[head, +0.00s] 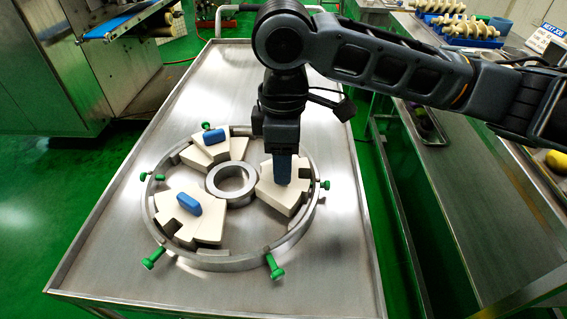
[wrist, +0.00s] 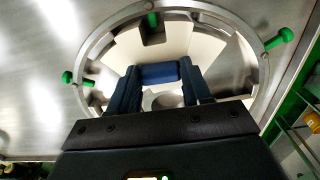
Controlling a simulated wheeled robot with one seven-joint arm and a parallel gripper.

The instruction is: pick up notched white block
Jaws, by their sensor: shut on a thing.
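Three notched white blocks with blue handles are set around the steel ring fixture (head: 230,265) on the metal cart. My gripper (head: 283,172) points down over the right-hand notched white block (head: 278,198), which still sits inside the ring. In the wrist view my gripper (wrist: 160,90) is shut on a blue handle (wrist: 160,73), with a finger on each side; the white block (wrist: 195,45) spreads out around it. The other two blocks are at the lower left (head: 180,222) and upper left (head: 215,152). My gripper hides most of the held handle in the head view.
A round hub (head: 231,180) stands at the ring's centre. Green screw knobs (head: 274,268) stick out around the ring. The cart top (head: 110,255) is bare around the fixture. A second metal bench (head: 470,200) stands to the right, and a machine (head: 60,70) to the left.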

